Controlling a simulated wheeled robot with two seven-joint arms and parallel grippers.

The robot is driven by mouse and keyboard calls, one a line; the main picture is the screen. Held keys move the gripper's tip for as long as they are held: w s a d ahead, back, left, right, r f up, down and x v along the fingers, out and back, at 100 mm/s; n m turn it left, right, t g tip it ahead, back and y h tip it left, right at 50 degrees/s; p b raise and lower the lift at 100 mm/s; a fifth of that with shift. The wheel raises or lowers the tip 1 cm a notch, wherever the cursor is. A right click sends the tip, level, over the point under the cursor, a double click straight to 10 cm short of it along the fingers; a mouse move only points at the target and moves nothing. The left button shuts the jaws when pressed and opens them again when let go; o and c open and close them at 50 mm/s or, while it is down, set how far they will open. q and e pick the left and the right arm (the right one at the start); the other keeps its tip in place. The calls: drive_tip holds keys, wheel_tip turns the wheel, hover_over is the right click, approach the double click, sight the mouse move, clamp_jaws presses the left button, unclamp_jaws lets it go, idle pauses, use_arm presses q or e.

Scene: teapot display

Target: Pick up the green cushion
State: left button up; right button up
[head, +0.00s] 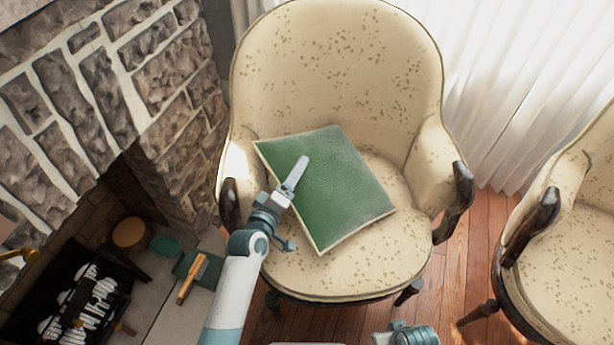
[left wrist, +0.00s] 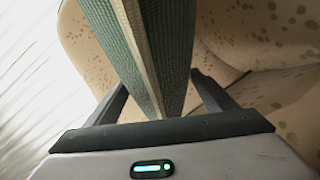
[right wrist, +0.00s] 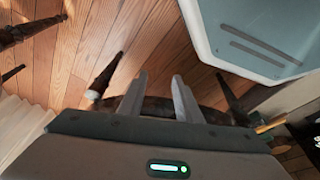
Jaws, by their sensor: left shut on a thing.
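The green cushion (head: 325,190) with a pale piped edge is tilted over the seat of the spotted cream armchair (head: 345,60). My left gripper (head: 290,188) is shut on the cushion's left edge, with one finger lying across its green face. In the left wrist view the cushion (left wrist: 150,45) stands edge-on between the two fingers (left wrist: 165,95). Whether its underside touches the seat is hard to tell. My right gripper (right wrist: 158,95) is open and empty above the wooden floor; only part of the right arm shows at the bottom of the head view.
A stone fireplace (head: 90,90) stands at the left, with a hearth (head: 185,315) holding a wooden-handled brush (head: 190,280). A second matching armchair (head: 575,240) is at the right. White curtains (head: 530,70) hang behind. Wooden floor (head: 465,260) lies clear between the chairs.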

sight(291, 167)
use_arm(q)
drive_tip(key=shift+r, duration=0.25)
use_arm(e)
drive_tip(key=shift+f, duration=0.1)
